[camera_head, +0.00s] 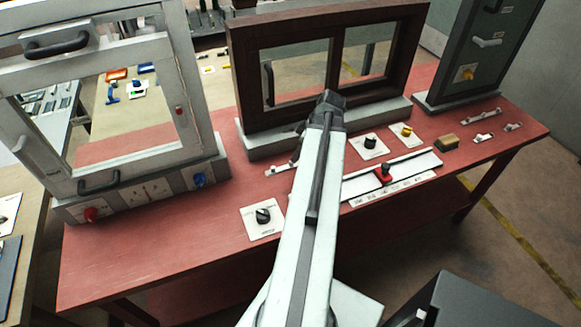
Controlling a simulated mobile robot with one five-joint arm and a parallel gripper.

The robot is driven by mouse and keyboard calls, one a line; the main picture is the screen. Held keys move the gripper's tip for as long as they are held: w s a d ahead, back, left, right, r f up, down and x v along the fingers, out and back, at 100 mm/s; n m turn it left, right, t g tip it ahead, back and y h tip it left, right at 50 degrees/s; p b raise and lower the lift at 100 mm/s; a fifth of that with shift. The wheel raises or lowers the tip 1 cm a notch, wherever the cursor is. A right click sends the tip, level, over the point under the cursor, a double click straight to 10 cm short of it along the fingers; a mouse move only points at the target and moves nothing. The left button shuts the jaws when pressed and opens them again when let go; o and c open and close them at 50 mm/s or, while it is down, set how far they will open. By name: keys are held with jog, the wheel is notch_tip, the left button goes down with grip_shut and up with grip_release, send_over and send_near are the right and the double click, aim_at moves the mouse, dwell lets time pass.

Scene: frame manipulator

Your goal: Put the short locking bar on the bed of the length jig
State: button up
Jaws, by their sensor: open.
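The length jig (408,167) is a long pale rail with a red, black-knobbed stop (383,174) on it. It lies on the red bench right of my arm. Its left part is hidden behind my arm. Several small pale metal pieces lie at the bench's right end. The smallest (513,127) looks like the short locking bar, but they are too small to tell for sure.
A brown window frame (237,70) stands behind the jig. Black-knobbed plates (251,226) and a yellow-brown block (446,143) sit on the bench (150,255). Its front left is clear.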

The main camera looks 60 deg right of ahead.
aim_at(291, 164)
jog(key=shift+f, duration=0.25)
jog(key=b+x, duration=0.4)
jog(key=x, duration=0.1)
jog(key=shift+a+f+b, duration=0.1)
jog(key=shift+f+b, duration=0.05)
jog(key=shift+b, duration=0.2)
jog(key=shift+r, duration=0.2)
grip_shut()
